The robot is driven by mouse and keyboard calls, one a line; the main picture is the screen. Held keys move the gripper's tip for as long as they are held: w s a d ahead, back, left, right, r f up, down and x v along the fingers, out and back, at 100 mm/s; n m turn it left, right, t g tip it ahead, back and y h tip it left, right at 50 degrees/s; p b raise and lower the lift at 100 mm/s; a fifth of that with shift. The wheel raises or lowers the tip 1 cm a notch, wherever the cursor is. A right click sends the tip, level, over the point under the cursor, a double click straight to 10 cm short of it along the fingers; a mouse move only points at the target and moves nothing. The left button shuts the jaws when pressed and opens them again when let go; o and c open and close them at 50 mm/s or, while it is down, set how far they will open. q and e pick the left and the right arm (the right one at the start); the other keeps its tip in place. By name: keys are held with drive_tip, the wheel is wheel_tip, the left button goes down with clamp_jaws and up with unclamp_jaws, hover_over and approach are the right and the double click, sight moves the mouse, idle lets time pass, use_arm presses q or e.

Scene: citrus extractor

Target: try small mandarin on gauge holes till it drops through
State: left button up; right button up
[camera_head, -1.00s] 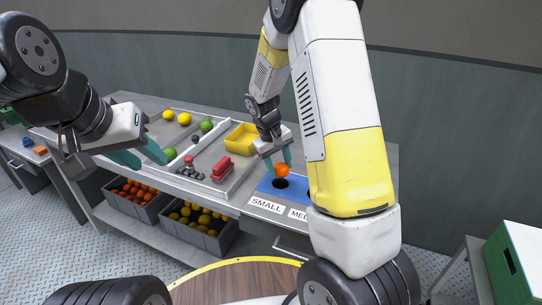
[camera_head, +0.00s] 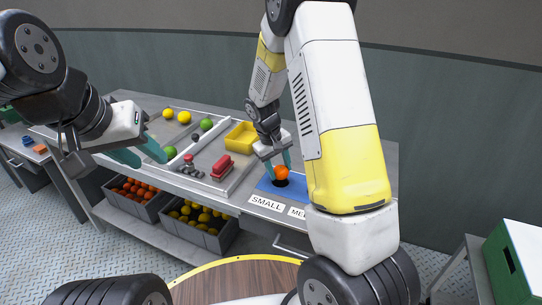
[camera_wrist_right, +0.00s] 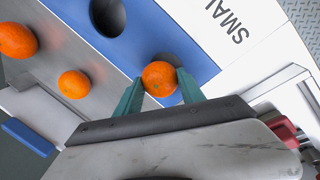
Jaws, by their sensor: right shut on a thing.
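The small orange mandarin (camera_head: 282,172) is held between the fingertips of my right gripper (camera_head: 278,165), just over the dark hole at the SMALL label. The mandarin (camera_wrist_right: 159,78) also shows in the right wrist view, with a teal finger on each side. The blue gauge plate (camera_head: 265,185) lies at the table's front edge. In the wrist view the plate (camera_wrist_right: 140,35) shows one clear dark hole; another is partly hidden behind the mandarin and a finger. Whether the mandarin touches the plate I cannot tell. My left gripper (camera_head: 140,154) is open and empty, at the left.
Two other mandarins (camera_wrist_right: 73,84) rest beside the plate in the wrist view. A yellow tray (camera_head: 240,136), a red object (camera_head: 221,167) and green and yellow fruit (camera_head: 184,117) are on the table. Crates of fruit (camera_head: 196,222) stand on the shelf below. My right arm hides the table's right part.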

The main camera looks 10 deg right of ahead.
drive_tip(key=shift+f, duration=0.65)
drive_tip(key=shift+f, duration=0.2)
drive_tip(key=o, duration=1.4)
drive_tip(key=shift+o, duration=0.2)
drive_tip(key=shift+v, duration=3.9)
drive_tip(key=shift+r, duration=0.1)
drive_tip(key=s+r+m+t+y, duration=0.3)
drive_tip(key=s+r+t+y, duration=0.1)
drive_tip(key=s+r, duration=1.5)
drive_tip(key=s+t, duration=0.1)
drive_tip(key=s, duration=0.3)
drive_tip(key=shift+s+r+y, duration=0.25)
drive_tip(key=shift+y, duration=0.15)
